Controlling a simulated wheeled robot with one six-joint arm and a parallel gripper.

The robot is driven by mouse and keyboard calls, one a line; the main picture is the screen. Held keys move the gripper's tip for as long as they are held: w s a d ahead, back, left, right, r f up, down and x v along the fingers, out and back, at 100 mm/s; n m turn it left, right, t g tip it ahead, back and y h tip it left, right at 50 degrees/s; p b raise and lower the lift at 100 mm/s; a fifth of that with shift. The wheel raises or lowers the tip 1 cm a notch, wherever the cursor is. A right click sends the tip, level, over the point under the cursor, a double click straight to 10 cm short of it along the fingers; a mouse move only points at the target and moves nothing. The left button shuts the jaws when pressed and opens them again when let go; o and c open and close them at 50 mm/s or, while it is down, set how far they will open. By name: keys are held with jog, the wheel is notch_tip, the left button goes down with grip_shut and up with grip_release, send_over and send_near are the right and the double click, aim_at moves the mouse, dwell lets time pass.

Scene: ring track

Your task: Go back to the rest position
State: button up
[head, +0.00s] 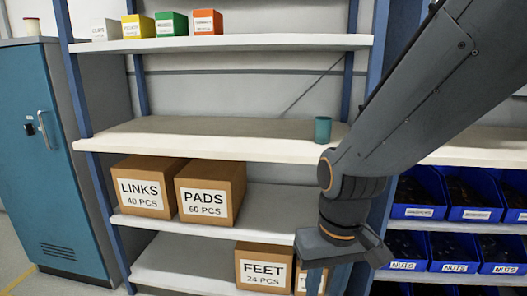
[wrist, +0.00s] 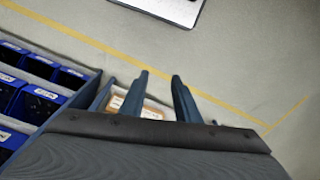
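My arm reaches in from the upper right in the head view and bends down in front of the shelf rack. My gripper (head: 325,277) hangs low beside the FEET box (head: 264,267), and its fingertips are partly cut off or hidden there. In the wrist view my gripper (wrist: 161,76) shows two dark fingers standing apart, with nothing held between them. A cardboard box (wrist: 140,105) shows behind the fingers, apparently on a lower shelf.
A teal cup (head: 323,129) stands on the middle shelf (head: 220,135) close to my arm. LINKS (head: 145,187) and PADS (head: 208,193) boxes sit below. Blue bins (head: 420,192) are at right, a blue cabinet (head: 50,150) at left. Open floor (wrist: 240,70) shows beyond my fingers.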

jog(key=s+d+r+m+p, duration=0.2)
jog(key=d+r+p, duration=0.6)
jog(key=r+p, duration=0.2)
jog(key=shift+h+p, duration=0.3)
jog(key=shift+p, duration=0.5)
jog(key=shift+s, duration=0.1)
